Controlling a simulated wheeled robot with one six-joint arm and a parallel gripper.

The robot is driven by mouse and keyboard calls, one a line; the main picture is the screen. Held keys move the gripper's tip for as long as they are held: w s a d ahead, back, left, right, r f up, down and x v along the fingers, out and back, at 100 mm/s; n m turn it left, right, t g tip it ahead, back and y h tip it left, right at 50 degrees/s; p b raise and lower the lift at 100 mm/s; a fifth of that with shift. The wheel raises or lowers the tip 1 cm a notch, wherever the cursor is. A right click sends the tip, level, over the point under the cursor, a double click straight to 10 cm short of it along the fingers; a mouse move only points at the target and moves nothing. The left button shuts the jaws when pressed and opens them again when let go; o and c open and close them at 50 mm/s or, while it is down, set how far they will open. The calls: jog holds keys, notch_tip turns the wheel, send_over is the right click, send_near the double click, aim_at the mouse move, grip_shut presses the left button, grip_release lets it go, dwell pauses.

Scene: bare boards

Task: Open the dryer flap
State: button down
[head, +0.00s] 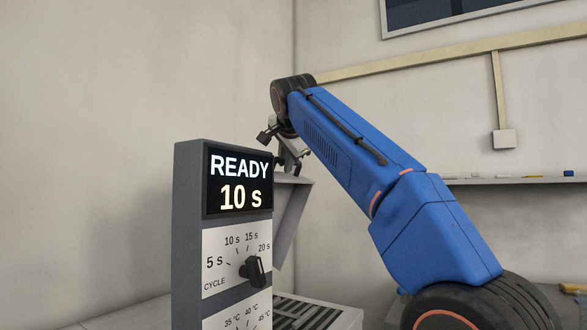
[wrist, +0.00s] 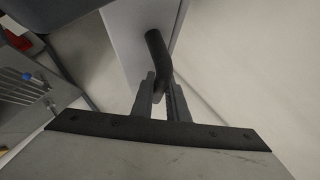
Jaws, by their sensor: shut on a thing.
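The dryer shows in the head view as a dark grey control column (head: 187,235) with a lit screen (head: 239,182) reading "READY 10 s". Behind it, a grey flap (head: 291,215) slants downward, its lower end leaning left. In the wrist view a black curved bar handle (wrist: 157,52) stands out against a light grey panel (wrist: 122,35). My gripper (wrist: 160,82) is shut on the lower end of this handle, one finger on each side. In the head view my gripper (head: 291,160) is at the flap's top edge, its fingertips partly hidden behind the column.
A black knob (head: 253,270) is on the column's front. A slotted grey surface (head: 305,312) lies low behind the column. A wall shelf (head: 530,181) with small items is at the right. A blue-tipped peg (wrist: 28,77) shows at the wrist view's left. Bare wall lies left of the column.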

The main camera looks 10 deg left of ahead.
jog(key=shift+w+a+r, duration=0.1)
jog(key=shift+a, duration=0.15)
jog(key=c, duration=1.7)
grip_release()
jog(key=shift+c, duration=0.2)
jog(key=v, duration=1.7)
jog(key=shift+s, duration=0.25)
jog(key=shift+d, duration=0.1)
